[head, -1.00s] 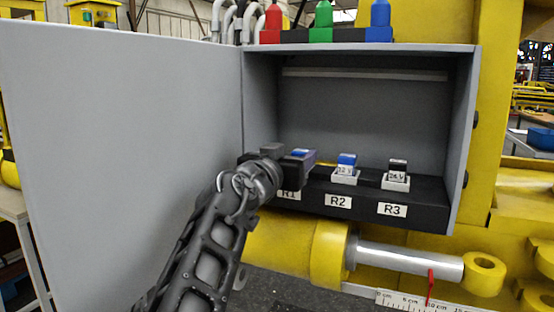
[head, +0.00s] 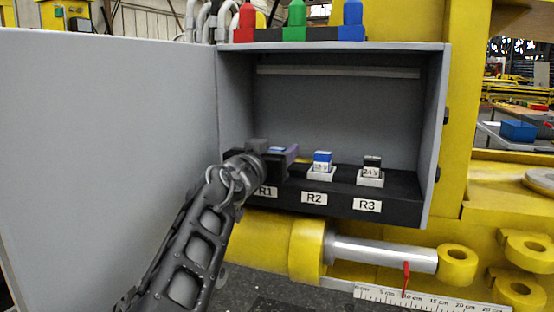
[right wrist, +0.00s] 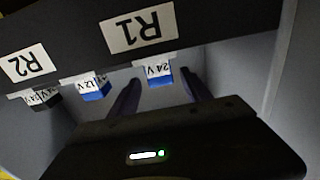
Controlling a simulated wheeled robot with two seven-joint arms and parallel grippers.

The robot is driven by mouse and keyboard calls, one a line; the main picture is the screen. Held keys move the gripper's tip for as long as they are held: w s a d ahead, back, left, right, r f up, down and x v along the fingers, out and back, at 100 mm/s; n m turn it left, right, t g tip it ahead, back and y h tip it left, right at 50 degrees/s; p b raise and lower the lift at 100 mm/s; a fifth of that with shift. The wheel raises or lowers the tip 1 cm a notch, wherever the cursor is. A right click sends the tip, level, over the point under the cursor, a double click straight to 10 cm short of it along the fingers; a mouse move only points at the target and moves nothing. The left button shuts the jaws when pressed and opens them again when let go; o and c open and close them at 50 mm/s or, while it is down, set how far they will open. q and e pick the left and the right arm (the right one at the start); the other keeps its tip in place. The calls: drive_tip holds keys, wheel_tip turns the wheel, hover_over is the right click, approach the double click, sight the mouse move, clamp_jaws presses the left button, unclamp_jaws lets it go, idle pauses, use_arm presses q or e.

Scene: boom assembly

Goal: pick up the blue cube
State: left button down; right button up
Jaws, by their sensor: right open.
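In the head view my right gripper (head: 274,153) is inside the open cabinet at slot R1. It is open, with one finger on either side of a blue cube (head: 277,149), which it partly hides. In the right wrist view this blue cube (right wrist: 160,77), marked 24 V, sits in its holder between the fingertips (right wrist: 161,80). A second blue cube (head: 322,157), marked 12 V, stands in a white holder at R2; it also shows in the right wrist view (right wrist: 95,93). My left gripper is out of view.
A black cube (head: 372,161) marked 24 V stands at R3. The grey cabinet (head: 432,140) has side walls and an open door (head: 100,150) at left. Red (head: 247,18), green (head: 296,20) and blue (head: 352,18) lamps stand on top. A yellow cylinder (head: 275,238) lies below.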

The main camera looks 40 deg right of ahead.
drive_tip(key=p+x, duration=0.1)
drive_tip(key=x, duration=0.2)
drive_tip(key=shift+w+d, duration=0.25)
drive_tip(key=shift+w, duration=0.1)
drive_tip(key=shift+w+d+p, duration=0.25)
drive_tip(key=shift+d+p, duration=0.05)
drive_tip(key=shift+d, duration=0.1)
drive_tip(key=shift+c, duration=0.3)
clamp_jaws()
